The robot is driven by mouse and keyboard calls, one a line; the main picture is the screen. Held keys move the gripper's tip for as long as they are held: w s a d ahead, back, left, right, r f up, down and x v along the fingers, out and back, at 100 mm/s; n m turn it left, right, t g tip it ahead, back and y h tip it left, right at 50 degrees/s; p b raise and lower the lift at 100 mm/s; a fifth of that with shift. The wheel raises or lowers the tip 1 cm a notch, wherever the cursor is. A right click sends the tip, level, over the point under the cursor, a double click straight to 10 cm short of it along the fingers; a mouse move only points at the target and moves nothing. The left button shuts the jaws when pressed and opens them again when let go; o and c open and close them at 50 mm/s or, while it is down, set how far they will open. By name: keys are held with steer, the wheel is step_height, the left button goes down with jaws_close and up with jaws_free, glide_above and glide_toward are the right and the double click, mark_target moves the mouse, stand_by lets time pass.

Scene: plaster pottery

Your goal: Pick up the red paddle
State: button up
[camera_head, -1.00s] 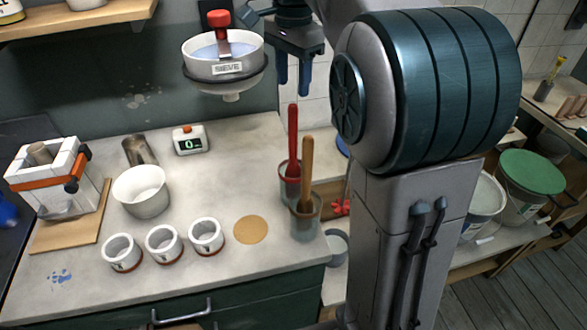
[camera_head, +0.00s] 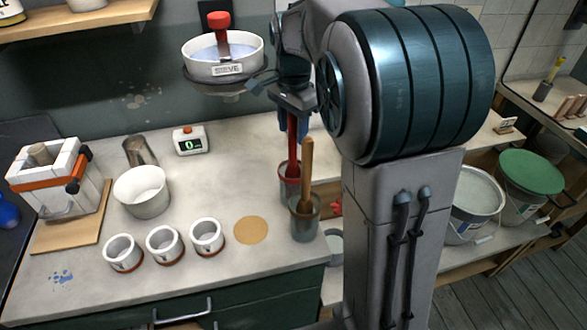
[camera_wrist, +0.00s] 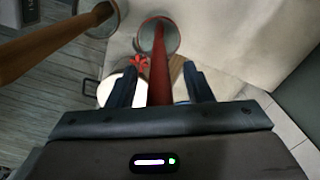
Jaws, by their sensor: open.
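The red paddle (camera_head: 292,150) stands upright in a clear cup (camera_head: 290,188) on the counter, behind a wooden paddle (camera_head: 307,165) in a second clear cup (camera_head: 304,222). My gripper (camera_head: 291,130) is around the upper part of the red paddle in the head view. In the wrist view my gripper (camera_wrist: 158,88) is open, one finger on each side of the red paddle's handle (camera_wrist: 160,75), with visible gaps. The wooden paddle (camera_wrist: 50,45) passes to the left of the fingers there. The far finger is mostly hidden in the head view.
A sieve (camera_head: 222,55) in a holder hangs left of my gripper. Small white cups (camera_head: 165,245), a white bowl (camera_head: 141,192) and a timer (camera_head: 189,141) stand on the counter's left half. A round cork mat (camera_head: 251,230) lies bare near the cups.

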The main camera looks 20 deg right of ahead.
jaws_close()
steer(key=shift+r, duration=0.1)
